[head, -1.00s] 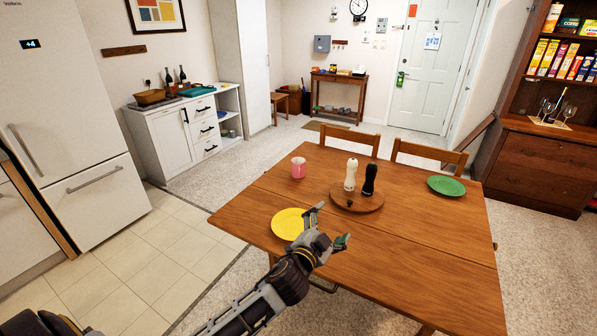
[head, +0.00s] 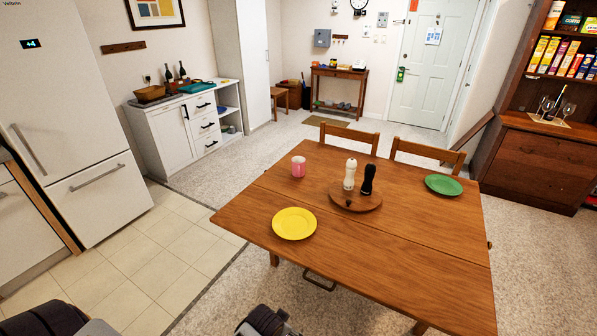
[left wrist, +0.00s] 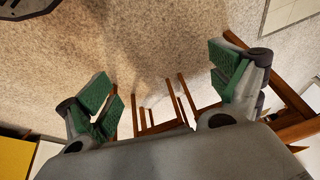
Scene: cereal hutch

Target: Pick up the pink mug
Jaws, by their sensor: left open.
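The pink mug (head: 298,167) stands upright on the wooden table (head: 410,255), on its far left part, in the head view. It is well apart from any gripper, and the left wrist view does not show it. My left gripper (left wrist: 163,85) shows in the left wrist view with its green-padded fingers spread wide and nothing between them. Behind the fingers are speckled floor and wooden chair or table parts. My right gripper is not in view.
A yellow plate (head: 294,223) lies in front of the mug. A round wooden board (head: 372,203) right of it holds a white shaker (head: 349,174) and a black shaker (head: 368,179). A green plate (head: 444,185) lies at right. Two chairs stand behind. The table's front right is clear.

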